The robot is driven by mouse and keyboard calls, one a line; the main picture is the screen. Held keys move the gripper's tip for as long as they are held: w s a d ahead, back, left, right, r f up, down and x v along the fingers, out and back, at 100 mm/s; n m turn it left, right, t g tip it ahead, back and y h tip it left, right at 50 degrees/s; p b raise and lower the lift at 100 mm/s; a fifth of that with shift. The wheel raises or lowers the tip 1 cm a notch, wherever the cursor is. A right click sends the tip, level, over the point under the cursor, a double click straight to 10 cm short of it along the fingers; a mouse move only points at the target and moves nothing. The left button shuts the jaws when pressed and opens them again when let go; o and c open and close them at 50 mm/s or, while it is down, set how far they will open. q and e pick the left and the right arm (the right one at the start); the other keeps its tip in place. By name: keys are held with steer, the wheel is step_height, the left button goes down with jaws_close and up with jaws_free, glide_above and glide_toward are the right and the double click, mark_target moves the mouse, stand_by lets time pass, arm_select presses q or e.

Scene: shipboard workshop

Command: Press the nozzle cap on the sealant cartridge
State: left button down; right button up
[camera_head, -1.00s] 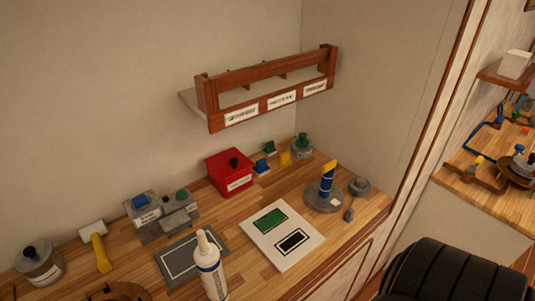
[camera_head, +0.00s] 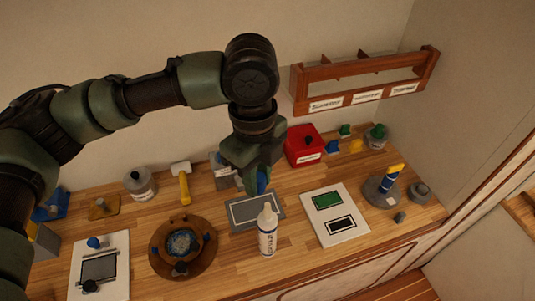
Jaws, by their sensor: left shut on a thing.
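The sealant cartridge (camera_head: 267,239) is a white bottle with dark lettering and a pale tapered nozzle (camera_head: 267,209). It stands upright at the front edge of the dark grey mat with a pale outline (camera_head: 243,212). My left gripper (camera_head: 260,187) points down above the back of this mat, behind the cartridge and apart from it. It is shut on a small blue piece (camera_head: 262,181), mostly hidden by the fingers; I cannot tell whether this is the nozzle cap. My right gripper is not in view.
A white board with green and black rectangles (camera_head: 351,232) lies right of the cartridge. A round brown tray (camera_head: 157,264) is on the left. A grey block (camera_head: 223,183), red box (camera_head: 297,158) and yellow-handled mallet (camera_head: 184,187) stand behind. A wooden wall rack (camera_head: 362,98) hangs above.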

arm_select(q)
steer(key=d+r+m, duration=0.1)
steer(key=r+m, duration=0.1)
steer(key=m, duration=0.1)
steer(key=shift+d+p, duration=0.3)
steer(key=shift+d, duration=0.1)
steer(key=shift+f, duration=2.6)
steer(key=shift+r, duration=0.1)
steer(key=shift+p, duration=0.35)
